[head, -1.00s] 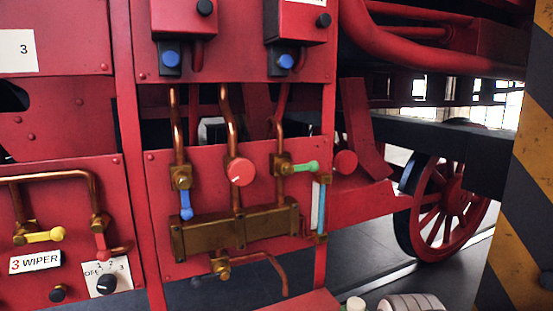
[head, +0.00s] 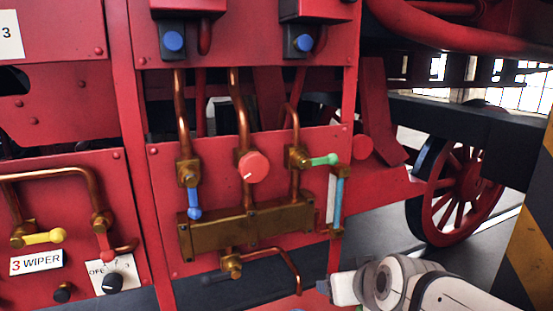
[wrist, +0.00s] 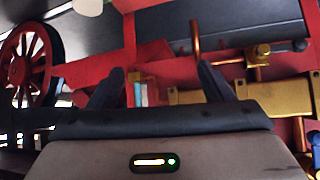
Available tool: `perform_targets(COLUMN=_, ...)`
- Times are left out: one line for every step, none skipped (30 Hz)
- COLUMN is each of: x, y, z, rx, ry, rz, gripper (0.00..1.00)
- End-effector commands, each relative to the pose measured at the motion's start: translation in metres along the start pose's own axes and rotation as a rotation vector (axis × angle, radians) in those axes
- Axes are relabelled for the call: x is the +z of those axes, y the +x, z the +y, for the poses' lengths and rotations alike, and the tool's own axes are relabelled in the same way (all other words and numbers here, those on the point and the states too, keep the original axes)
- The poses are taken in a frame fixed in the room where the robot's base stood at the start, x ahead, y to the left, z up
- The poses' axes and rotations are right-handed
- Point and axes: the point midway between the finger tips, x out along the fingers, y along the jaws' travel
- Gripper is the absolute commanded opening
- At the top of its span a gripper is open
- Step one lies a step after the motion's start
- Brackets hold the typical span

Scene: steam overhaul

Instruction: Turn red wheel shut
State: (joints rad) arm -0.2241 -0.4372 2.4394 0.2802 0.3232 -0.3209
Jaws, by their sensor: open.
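The red wheel (head: 253,167) is a round red knob on a copper pipe in the middle of the red panel, above the brass manifold (head: 250,226). A short white mark on its face points to the lower left. My gripper (wrist: 160,85) is open, with two dark fingers apart and nothing held between them. In the head view my pale arm is at the bottom right, below and right of the wheel and clear of it. In the wrist view the manifold (wrist: 245,97) is at the right; I cannot make out the red wheel there.
A blue lever (head: 193,202) hangs left of the wheel, and a green lever (head: 325,160) points right. A gauge glass (head: 338,200) stands at the panel's right edge. A plain red disc (head: 363,147) sits beyond it. A yellow-black striped post (head: 535,225) stands at far right.

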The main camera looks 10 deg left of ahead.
Motion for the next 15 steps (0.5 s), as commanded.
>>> perform_targets(x=-0.034, y=-0.007, z=-0.025, rx=-0.042, ry=-0.038, rz=0.106, gripper=0.76)
perform_targets(x=-0.052, y=-0.010, z=-0.037, rx=-0.059, ry=-0.055, rz=0.173, gripper=0.76)
perform_targets(x=-0.073, y=-0.016, z=-0.051, rx=-0.077, ry=-0.055, rz=0.252, gripper=0.76)
perform_targets(x=-0.084, y=-0.019, z=-0.060, rx=-0.081, ry=-0.054, rz=0.293, gripper=0.76)
perform_targets(x=-0.090, y=-0.022, z=-0.070, rx=-0.097, ry=-0.063, rz=0.308, gripper=0.76)
perform_targets(x=-0.117, y=-0.034, z=-0.087, rx=-0.126, ry=-0.079, rz=0.429, gripper=0.76)
perform_targets(x=-0.129, y=-0.043, z=-0.103, rx=-0.174, ry=-0.102, rz=0.497, gripper=0.76)
perform_targets(x=-0.139, y=-0.049, z=-0.113, rx=-0.193, ry=-0.110, rz=0.544, gripper=0.76)
perform_targets(x=-0.149, y=-0.057, z=-0.121, rx=-0.201, ry=-0.111, rz=0.596, gripper=0.76)
perform_targets(x=-0.155, y=-0.062, z=-0.126, rx=-0.205, ry=-0.111, rz=0.629, gripper=0.76)
perform_targets(x=-0.161, y=-0.066, z=-0.130, rx=-0.209, ry=-0.110, rz=0.656, gripper=0.76)
perform_targets(x=-0.166, y=-0.071, z=-0.134, rx=-0.211, ry=-0.108, rz=0.685, gripper=0.76)
perform_targets(x=-0.169, y=-0.073, z=-0.136, rx=-0.213, ry=-0.108, rz=0.701, gripper=0.76)
perform_targets(x=-0.172, y=-0.075, z=-0.138, rx=-0.214, ry=-0.106, rz=0.715, gripper=0.76)
perform_targets(x=-0.175, y=-0.076, z=-0.140, rx=-0.214, ry=-0.106, rz=0.726, gripper=0.76)
